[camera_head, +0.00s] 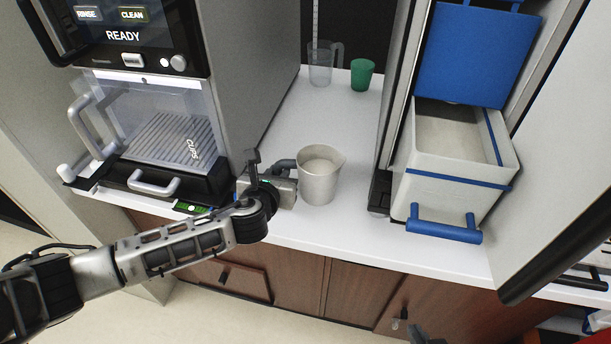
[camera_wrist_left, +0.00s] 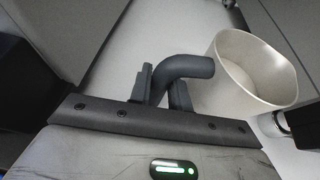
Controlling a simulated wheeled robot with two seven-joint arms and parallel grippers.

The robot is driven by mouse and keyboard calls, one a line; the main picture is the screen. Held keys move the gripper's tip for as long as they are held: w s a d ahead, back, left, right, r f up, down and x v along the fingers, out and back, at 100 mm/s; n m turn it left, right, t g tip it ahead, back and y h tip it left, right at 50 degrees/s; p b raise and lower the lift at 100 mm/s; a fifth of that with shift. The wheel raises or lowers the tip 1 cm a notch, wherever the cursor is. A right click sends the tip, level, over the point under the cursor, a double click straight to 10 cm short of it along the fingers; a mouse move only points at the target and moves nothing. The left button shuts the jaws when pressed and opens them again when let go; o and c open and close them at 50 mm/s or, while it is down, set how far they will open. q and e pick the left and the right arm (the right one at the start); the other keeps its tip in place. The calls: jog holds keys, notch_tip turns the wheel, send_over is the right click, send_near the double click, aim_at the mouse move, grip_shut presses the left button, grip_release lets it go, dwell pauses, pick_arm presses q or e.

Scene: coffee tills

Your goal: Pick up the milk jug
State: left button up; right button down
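The milk jug (camera_head: 318,180) is a cream-white cup with a spout and a dark grey handle. It stands upright on the white counter, with pale contents inside. My left gripper (camera_head: 279,169) reaches it from the left at the handle. In the left wrist view the jug (camera_wrist_left: 250,72) is at the right, and its handle runs down between the two fingers of my left gripper (camera_wrist_left: 165,92), which sit close against it on both sides. A small dark part of my right gripper (camera_head: 424,336) shows at the bottom edge of the head view; its fingers cannot be made out.
A coffee machine (camera_head: 160,110) stands left of the jug. A white bin with a blue handle (camera_head: 445,231) is at the right. A clear pitcher (camera_head: 320,65) and a green cup (camera_head: 362,73) stand farther back. The counter between them and the jug is clear.

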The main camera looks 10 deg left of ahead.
aim_at(276, 165)
pick_arm(q)
grip_shut()
jog(key=shift+r, duration=0.1)
jog(key=shift+w+r, duration=0.1)
jog(key=shift+r, duration=0.25)
notch_tip(276, 165, up, 2)
jog(key=shift+r, duration=0.1)
jog(key=s+a+r, duration=0.1)
jog(key=s+r, duration=0.9)
jog(key=s, duration=0.5)
jog(key=shift+s+a+r+p, duration=0.15)
jog(key=shift+a+r+p, duration=0.2)
jog(key=shift+r+p, duration=0.05)
pick_arm(e)
jog(key=shift+d+r, duration=0.1)
jog(key=shift+r, duration=0.05)
pick_arm(q)
jog(key=shift+a+r, duration=0.1)
